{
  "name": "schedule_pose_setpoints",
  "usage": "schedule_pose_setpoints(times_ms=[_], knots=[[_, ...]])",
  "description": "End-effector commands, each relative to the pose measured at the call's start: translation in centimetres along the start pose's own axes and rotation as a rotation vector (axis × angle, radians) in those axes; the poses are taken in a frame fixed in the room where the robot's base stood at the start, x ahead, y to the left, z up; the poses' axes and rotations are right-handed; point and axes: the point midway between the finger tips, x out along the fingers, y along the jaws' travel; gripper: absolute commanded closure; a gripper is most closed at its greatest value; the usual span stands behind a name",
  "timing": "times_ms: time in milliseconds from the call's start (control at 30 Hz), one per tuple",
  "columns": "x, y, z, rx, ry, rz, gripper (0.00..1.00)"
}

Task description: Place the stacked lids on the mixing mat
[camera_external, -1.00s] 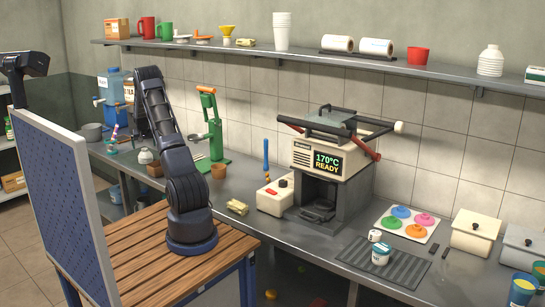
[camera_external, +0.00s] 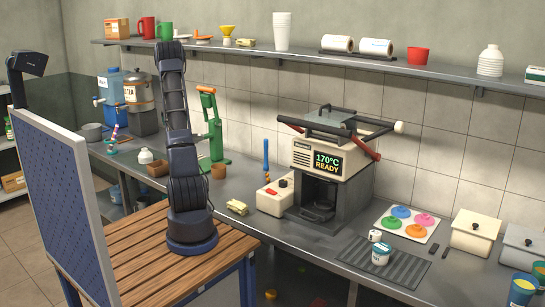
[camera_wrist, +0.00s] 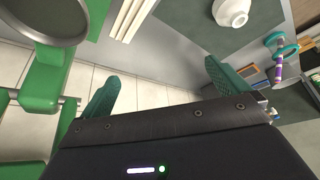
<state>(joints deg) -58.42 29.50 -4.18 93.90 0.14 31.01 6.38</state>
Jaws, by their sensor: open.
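A small stack of white dome lids (camera_external: 145,156) stands on the counter at the left, beside a brown box. It also shows at the top of the wrist view (camera_wrist: 231,12), with a hole in its top. A dark ribbed mat (camera_external: 408,271), which looks like the mixing mat, lies on the counter at the right, far from the lids. My gripper (camera_wrist: 160,90) is open and empty, its teal fingers wide apart. The lids are beyond the fingers, not between them. In the external view my gripper is hidden behind my raised arm.
A green hand press (camera_external: 213,130) stands close to my arm; it fills the left of the wrist view (camera_wrist: 45,100). A heated press (camera_external: 328,165) stands mid-counter.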

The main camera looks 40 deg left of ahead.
Motion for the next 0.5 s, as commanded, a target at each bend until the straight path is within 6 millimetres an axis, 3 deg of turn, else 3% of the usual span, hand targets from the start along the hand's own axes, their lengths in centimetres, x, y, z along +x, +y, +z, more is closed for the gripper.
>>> schedule_pose_setpoints(times_ms=[33,200,500], knots=[[-2.3,2.8,0.4,0.029,0.002,0.011,0.0],[-8.8,10.4,2.7,0.109,-0.001,0.043,0.0],[-19.6,21.0,9.9,0.244,-0.006,0.1,0.0]])
